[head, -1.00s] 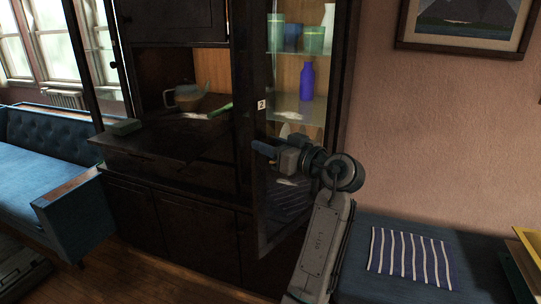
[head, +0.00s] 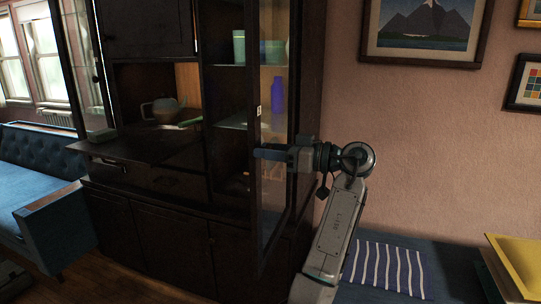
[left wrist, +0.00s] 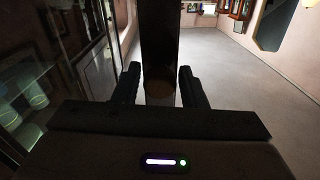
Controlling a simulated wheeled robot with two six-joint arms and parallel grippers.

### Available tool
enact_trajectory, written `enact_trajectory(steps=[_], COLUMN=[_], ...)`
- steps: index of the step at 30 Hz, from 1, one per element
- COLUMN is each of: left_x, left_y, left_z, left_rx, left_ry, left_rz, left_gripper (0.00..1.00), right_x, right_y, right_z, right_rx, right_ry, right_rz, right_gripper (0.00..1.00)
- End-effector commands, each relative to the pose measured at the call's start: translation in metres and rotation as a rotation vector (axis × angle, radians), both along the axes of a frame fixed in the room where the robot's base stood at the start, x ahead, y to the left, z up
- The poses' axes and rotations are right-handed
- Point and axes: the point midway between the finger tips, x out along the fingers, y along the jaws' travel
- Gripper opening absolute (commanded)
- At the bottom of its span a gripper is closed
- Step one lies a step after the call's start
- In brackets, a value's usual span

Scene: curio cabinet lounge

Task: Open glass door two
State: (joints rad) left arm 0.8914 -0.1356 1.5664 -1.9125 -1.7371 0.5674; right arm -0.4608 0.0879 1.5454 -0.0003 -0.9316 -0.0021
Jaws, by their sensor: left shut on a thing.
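Glass door two (head: 259,200), a tall dark frame with a small white "2" label (head: 259,110), stands swung out from the right part of the dark cabinet. It is seen at a steep angle, its free edge toward me. My left gripper (head: 265,153) is at that free edge, below the label. In the left wrist view its two fingers (left wrist: 160,88) flank a dark upright bar (left wrist: 158,45), shut on the door's edge. Whether they hold a handle or the frame is hidden. My right gripper is not in view.
Green cups (head: 239,48) and a purple bottle (head: 278,96) stand on the cabinet shelves. A fold-down shelf (head: 150,148) juts out at left, near a blue sofa (head: 30,190). A striped cloth (head: 388,268) lies on a blue surface at lower right.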

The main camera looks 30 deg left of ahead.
Motion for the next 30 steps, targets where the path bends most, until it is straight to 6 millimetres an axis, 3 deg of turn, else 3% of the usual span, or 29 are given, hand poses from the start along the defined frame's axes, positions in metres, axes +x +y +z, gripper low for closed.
enact_trajectory(steps=[13,14,15,27,30], left_x=[0.001,0.001,0.001,0.004,0.008], left_y=[0.001,0.001,0.001,-0.008,-0.023], left_z=[0.002,0.002,0.001,-0.001,-0.001], left_rx=[0.001,0.001,0.001,-0.001,-0.002], left_ry=[0.001,0.001,0.001,0.001,0.001], left_rz=[0.007,0.007,0.007,0.004,0.003], left_gripper=[0.0,0.42,0.5,0.51,0.51], right_x=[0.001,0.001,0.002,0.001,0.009], right_y=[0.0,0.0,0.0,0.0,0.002], right_z=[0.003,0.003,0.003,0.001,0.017], right_rx=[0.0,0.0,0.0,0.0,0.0], right_ry=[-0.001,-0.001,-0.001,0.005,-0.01], right_rz=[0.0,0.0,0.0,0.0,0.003], right_gripper=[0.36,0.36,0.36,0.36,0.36])
